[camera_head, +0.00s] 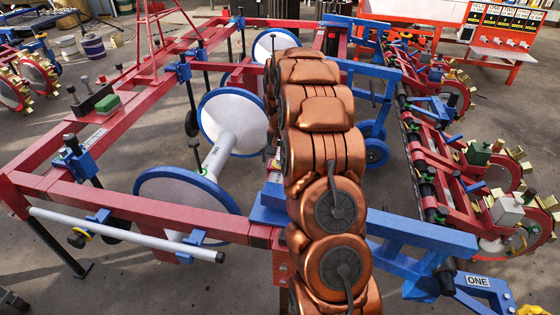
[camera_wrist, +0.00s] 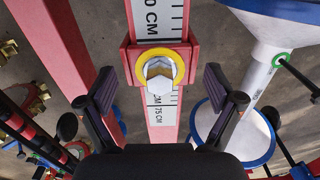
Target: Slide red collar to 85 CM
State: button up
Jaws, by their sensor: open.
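The red collar (camera_wrist: 128,60) sits around a bar with a white printed scale (camera_wrist: 157,15) in the wrist view. A pale hex bolt head in a yellow ring (camera_wrist: 159,52) is on its face. Above the collar a label ending in "0 CM" shows, its front digits cut off by the frame. Below it a label reads "75 CM", and another "CM" is partly covered. My gripper (camera_wrist: 159,88) is open, with one dark finger left and one right of the bolt, not touching it. In the head view I cannot make out the collar or gripper; my copper arm blocks the middle.
A white cone with blue-rimmed discs (camera_wrist: 250,75) stands close at right in the wrist view. A red beam (camera_wrist: 55,40) runs at left. The head view shows the red frame (camera_head: 130,205), blue-rimmed discs (camera_head: 235,110), blue brackets (camera_head: 420,235) and planter wheels (camera_head: 490,180). Concrete floor lies between.

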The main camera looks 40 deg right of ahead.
aim_at(277, 178)
jog(key=shift+f, duration=0.25)
jog(key=shift+c, duration=0.4)
jog(key=c, duration=1.6)
jog(key=shift+s+a+f, duration=0.1)
jog(key=shift+s+a, duration=1.75)
jog(key=shift+a, duration=0.2)
jog(key=o, duration=1.7)
jog(key=shift+w+d, duration=0.1)
notch_tip(277, 178, up, 12)
jog(key=shift+r, duration=0.1)
